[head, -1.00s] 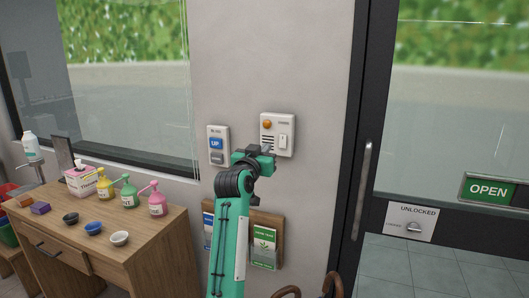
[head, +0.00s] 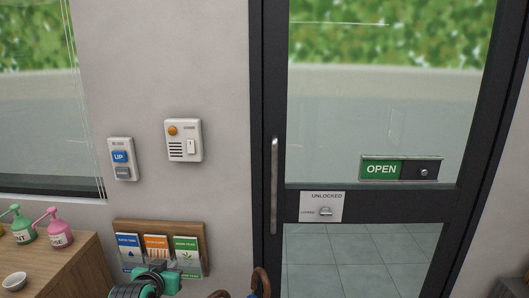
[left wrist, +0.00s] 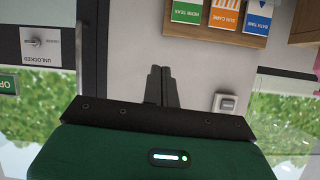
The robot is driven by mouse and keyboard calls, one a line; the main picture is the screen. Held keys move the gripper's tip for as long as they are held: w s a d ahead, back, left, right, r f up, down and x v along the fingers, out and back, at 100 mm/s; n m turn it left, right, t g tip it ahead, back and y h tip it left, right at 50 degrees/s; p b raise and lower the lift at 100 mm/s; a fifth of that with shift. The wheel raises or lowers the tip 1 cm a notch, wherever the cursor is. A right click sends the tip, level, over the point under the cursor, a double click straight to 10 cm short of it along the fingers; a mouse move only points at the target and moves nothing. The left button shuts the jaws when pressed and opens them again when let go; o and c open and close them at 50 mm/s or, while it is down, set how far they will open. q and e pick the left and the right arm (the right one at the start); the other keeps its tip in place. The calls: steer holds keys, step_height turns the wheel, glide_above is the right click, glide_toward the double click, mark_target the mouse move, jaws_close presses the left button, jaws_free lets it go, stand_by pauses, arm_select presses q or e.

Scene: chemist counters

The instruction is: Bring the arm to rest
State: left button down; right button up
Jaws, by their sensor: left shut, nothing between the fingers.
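My left arm shows at the bottom of the head view, where the green and black left gripper (head: 155,278) is low in front of the leaflet rack. In the left wrist view its two dark fingers (left wrist: 160,85) are together with nothing between them. That view is upside down, with the leaflets at the top and the door lock at the left. The gripper is apart from the wall panels. My right gripper is not in view.
The wall bears a blind switch (head: 121,158), an orange-lamp panel (head: 183,140) and a leaflet rack (head: 160,230). A glass door with a handle (head: 274,185), an OPEN sign (head: 400,169) and a lock plate (head: 322,207) is at right. A wooden desk (head: 70,262) with pump bottles is at lower left.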

arm_select(q)
steer(key=s+d+f+g, duration=0.1)
steer(key=s+f+g, duration=0.2)
steer(key=s+f, duration=0.55)
steer(key=s+f+g, duration=0.2)
steer(key=s+f, duration=0.3)
steer(key=s, duration=0.6)
steer(key=s+d+f+g, duration=0.1)
steer(key=s+f+g, duration=0.1)
steer(key=s, duration=0.7)
steer(key=s+f+g, duration=0.2)
steer(key=s+g, duration=0.1)
steer(key=s, duration=0.7)
step_height(320, 180, down, 30)
steer(key=s+a+f+m+g, duration=0.1)
steer(key=s+a+f+g, duration=0.1)
steer(key=s+f, duration=1.7)
steer(key=shift+s+a+f+y, duration=0.15)
steer(key=shift+a+f+y, duration=0.25)
steer(key=shift+f, duration=0.5)
